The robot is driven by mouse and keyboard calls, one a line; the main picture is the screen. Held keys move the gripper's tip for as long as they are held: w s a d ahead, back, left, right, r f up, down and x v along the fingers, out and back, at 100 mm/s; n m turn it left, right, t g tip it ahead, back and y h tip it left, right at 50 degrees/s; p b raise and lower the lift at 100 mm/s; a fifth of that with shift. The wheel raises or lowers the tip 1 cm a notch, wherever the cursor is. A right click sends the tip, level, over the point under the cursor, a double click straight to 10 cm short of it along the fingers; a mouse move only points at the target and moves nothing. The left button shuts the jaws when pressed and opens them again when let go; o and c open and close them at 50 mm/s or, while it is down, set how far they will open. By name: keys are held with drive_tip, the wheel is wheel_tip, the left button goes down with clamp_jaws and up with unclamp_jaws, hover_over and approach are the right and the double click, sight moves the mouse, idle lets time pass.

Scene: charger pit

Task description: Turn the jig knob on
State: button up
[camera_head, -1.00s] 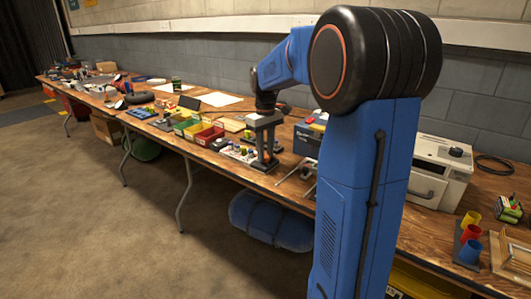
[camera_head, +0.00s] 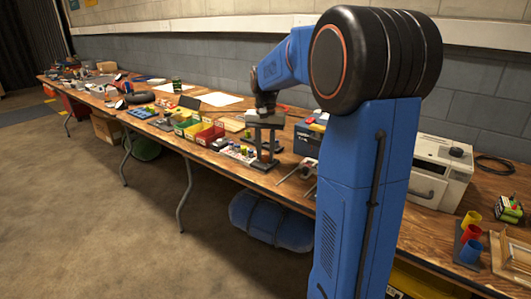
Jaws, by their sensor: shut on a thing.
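My gripper (camera_head: 266,157) points straight down at the middle of the long wooden bench. Its fingers reach down to a small dark jig (camera_head: 259,166) beside a white panel with small coloured parts. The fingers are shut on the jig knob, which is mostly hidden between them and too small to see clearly. I cannot read the knob's marking or setting.
Red, yellow and green bins (camera_head: 207,134) stand just left of my gripper. A metal-legged stand (camera_head: 301,172) and a dark blue box (camera_head: 308,138) are close on its right. A white oven-like box (camera_head: 440,170) stands further right.

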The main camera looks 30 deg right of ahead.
sight(265, 156)
drive_tip(key=m, duration=0.4)
drive_tip(key=shift+m, duration=0.3)
drive_tip(key=shift+w+m, duration=0.1)
drive_tip(key=shift+m, duration=1.9)
drive_tip(key=o, duration=1.1)
drive_tip(key=shift+c, duration=0.2)
wheel_tip(265, 156, up, 17)
drive_tip(key=shift+r, duration=0.2)
